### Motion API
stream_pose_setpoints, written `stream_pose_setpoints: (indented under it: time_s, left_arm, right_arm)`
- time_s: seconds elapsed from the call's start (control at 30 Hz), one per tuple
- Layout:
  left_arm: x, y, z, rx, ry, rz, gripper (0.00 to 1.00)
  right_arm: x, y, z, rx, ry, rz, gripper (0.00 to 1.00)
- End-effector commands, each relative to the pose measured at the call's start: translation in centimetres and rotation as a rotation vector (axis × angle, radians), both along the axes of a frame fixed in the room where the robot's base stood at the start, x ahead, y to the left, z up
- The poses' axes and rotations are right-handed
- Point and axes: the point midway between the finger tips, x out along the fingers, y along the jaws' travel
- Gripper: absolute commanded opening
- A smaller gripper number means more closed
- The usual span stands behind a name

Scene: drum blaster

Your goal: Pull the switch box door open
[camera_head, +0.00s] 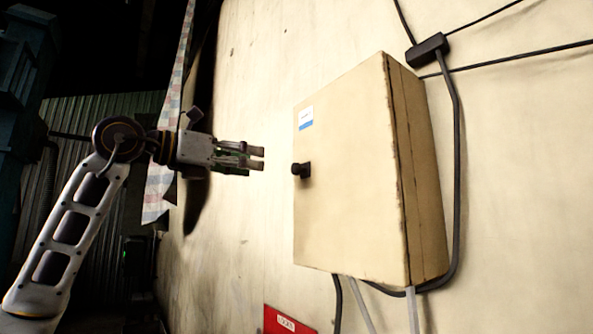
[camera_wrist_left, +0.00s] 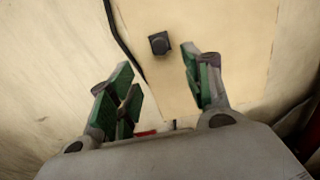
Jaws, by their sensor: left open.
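The switch box (camera_head: 350,180) is a cream metal box mounted on the wall, and its door looks closed. A small black knob (camera_head: 301,170) sticks out near the door's left edge. My left gripper (camera_head: 257,158) is to the left of the knob, apart from it, with its fingers pointing right toward the box. In the left wrist view, the open green-padded fingers of my left gripper (camera_wrist_left: 160,88) have nothing between them, and the knob (camera_wrist_left: 159,43) shows beyond the fingertips on the door (camera_wrist_left: 215,30). My right gripper is not in view.
Black cables run from a small junction block (camera_head: 427,50) down the right side of the box. Cables and pale conduits leave the box's bottom. A red sign (camera_head: 288,321) is on the wall below. A checkered cloth strip (camera_head: 166,150) hangs behind my left arm.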

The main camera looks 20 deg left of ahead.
Motion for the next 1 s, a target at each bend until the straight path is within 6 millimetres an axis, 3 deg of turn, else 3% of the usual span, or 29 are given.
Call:
stream_pose_setpoints:
  time_s: [0.27, 1.0]
  left_arm:
    - [1.9, -1.5, 0.1, 0.0, 0.001, -0.002, 0.49]
    - [9.3, -7.4, 0.1, 0.0, 0.002, -0.002, 0.49]
  right_arm:
    - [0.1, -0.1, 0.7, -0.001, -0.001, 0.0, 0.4]
    - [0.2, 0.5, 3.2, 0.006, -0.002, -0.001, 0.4]
